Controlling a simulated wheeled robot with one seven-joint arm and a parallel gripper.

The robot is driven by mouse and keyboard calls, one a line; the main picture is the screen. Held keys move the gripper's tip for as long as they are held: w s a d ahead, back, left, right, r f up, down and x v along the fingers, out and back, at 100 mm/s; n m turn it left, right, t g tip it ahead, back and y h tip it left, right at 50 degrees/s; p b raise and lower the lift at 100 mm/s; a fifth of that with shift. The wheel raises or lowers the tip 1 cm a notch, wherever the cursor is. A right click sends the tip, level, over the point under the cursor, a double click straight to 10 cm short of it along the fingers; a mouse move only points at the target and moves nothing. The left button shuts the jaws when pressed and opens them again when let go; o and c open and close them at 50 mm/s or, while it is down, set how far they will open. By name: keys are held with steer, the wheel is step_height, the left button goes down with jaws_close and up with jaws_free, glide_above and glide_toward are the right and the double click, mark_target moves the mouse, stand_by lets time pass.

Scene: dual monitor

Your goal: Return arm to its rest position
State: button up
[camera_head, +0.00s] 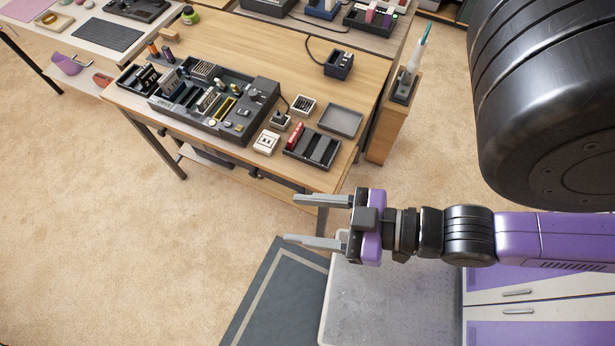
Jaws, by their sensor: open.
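My gripper (290,219) is in the lower middle of the head view, its two grey fingers spread apart and pointing left. Nothing is between the fingers. My purple and black arm (468,234) reaches in from the right edge. The gripper appears apart from the wooden workbench (262,60), in front of its near right corner in the picture. A large black rounded part of the robot fills the upper right and hides what is behind it.
On the workbench stand a dark electronics console (215,105), a grey tray (341,120), a dark holder with a red item (312,147) and small white boxes. A wooden stand (392,130) is to its right. Open carpet (110,240) lies at left. A dark mat (275,295) is below the gripper.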

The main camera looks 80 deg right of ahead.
steer(key=shift+s+r, duration=0.15)
steer(key=shift+r, duration=0.25)
step_height(320, 180, down, 2)
steer(key=shift+f+b, duration=0.25)
steer(key=shift+b, duration=0.95)
steer(key=shift+c, duration=0.4)
